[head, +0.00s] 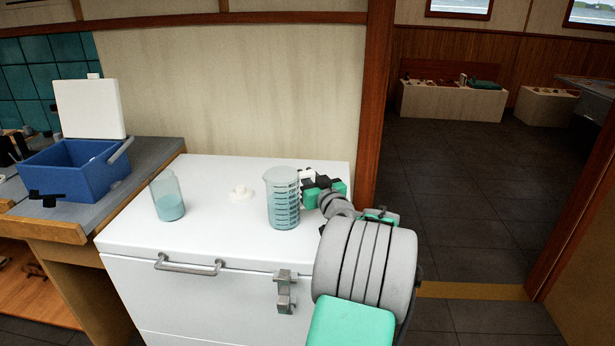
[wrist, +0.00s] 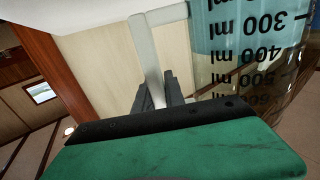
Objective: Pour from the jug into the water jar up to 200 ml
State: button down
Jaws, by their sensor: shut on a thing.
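The jug (head: 283,205) is clear, with dark ml marks and bluish water in its lower part. It is upright over the white chest top, right of the middle; I cannot tell whether its base touches. In the wrist view the jug (wrist: 250,50) shows upside down, with its pale handle (wrist: 148,60) running between the fingers. My gripper (head: 308,190) is shut on the handle from the right side; in the wrist view my gripper (wrist: 160,88) fills the lower middle. The water jar (head: 168,197) is clear glass, open, upright on the chest, left of the jug, with bluish water in its lower half.
A blue box (head: 75,170) with a raised white lid stands on the bench at left. A wall rises behind the chest; the doorway at right is open floor.

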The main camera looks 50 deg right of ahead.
jog(key=c, duration=1.3)
grip_release()
jog(key=shift+r, duration=0.1)
jog(key=b+v, duration=0.4)
jog(key=v, duration=0.5)
